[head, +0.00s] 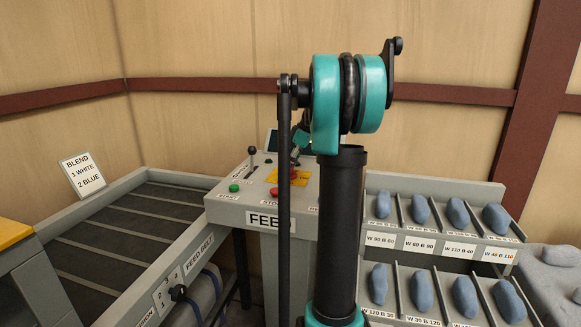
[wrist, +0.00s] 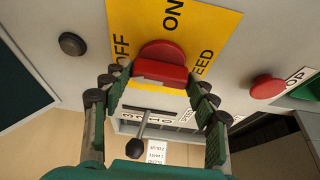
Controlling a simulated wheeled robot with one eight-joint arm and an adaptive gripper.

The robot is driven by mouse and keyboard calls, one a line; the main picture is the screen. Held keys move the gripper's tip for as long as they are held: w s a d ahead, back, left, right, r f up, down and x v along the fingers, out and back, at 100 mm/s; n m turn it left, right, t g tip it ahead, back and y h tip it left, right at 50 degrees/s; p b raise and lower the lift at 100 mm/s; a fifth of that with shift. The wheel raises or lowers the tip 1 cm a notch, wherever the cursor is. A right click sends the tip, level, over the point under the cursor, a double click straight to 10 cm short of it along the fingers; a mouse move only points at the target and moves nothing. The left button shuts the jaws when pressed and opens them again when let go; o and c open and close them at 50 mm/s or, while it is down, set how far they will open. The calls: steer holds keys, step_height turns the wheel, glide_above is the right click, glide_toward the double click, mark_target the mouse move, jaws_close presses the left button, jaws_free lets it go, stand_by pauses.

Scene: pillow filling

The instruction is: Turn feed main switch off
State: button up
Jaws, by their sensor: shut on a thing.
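The feed main switch (wrist: 162,62) is a red rotary knob with a raised bar on a yellow plate (wrist: 212,25) marked OFF, ON and FEED. In the wrist view OFF is at the plate's left and ON at its top. My gripper (wrist: 160,84) has its green fingers on both sides of the red bar and is shut on it. The exact contact at the fingertips is hard to see. In the head view the yellow plate (head: 285,179) lies on the FEED console, and my arm hides much of the gripper and switch.
A lever (wrist: 141,130), a black knob (wrist: 72,43) and a red button (wrist: 266,87) are close to the switch. The feed belt (head: 130,220) runs left of the console. Racks of blue pieces (head: 420,209) stand at the right.

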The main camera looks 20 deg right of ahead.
steer(key=shift+n, duration=0.3)
steer(key=o, duration=1.2)
steer(key=shift+c, duration=0.2)
steer(key=shift+r, duration=0.1)
steer(key=v, duration=1.1)
steer(key=shift+d+r, duration=0.25)
steer(key=shift+r, duration=0.1)
